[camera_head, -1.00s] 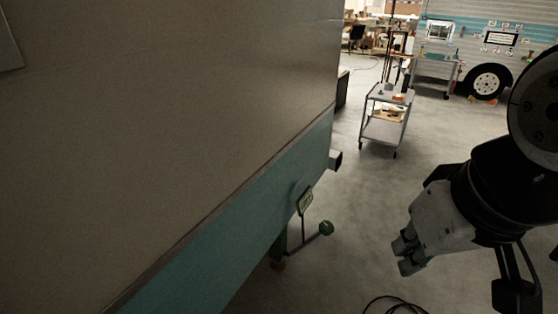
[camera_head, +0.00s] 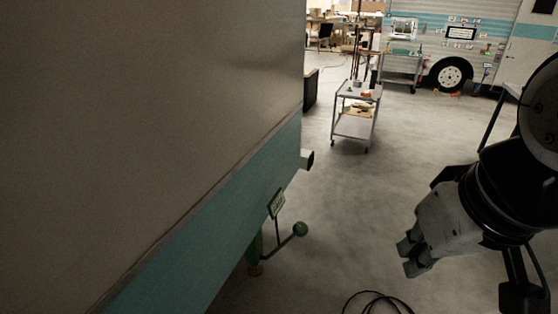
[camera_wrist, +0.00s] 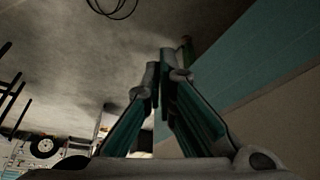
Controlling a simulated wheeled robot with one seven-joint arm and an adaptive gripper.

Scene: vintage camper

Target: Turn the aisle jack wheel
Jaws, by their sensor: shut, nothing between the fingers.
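In the head view a green jack (camera_head: 255,250) stands under the lower edge of the near camper body. A crank arm reaches out from it to the right and ends in a round green knob (camera_head: 300,229). A small sign (camera_head: 276,204) hangs above the crank. A full wheel rim cannot be made out. My gripper (camera_head: 409,257) is at the right, shut and empty, apart from the knob with open floor between them. In the wrist view my gripper's fingers (camera_wrist: 160,62) are together, and a green post (camera_wrist: 187,48) shows just beyond them.
The near camper wall (camera_head: 150,110) with its teal band fills the left. A pipe end (camera_head: 307,159) juts from it. A black cable loop (camera_head: 376,304) lies on the floor. A grey cart (camera_head: 355,127) and another camper (camera_head: 470,45) stand farther back. The middle floor is clear.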

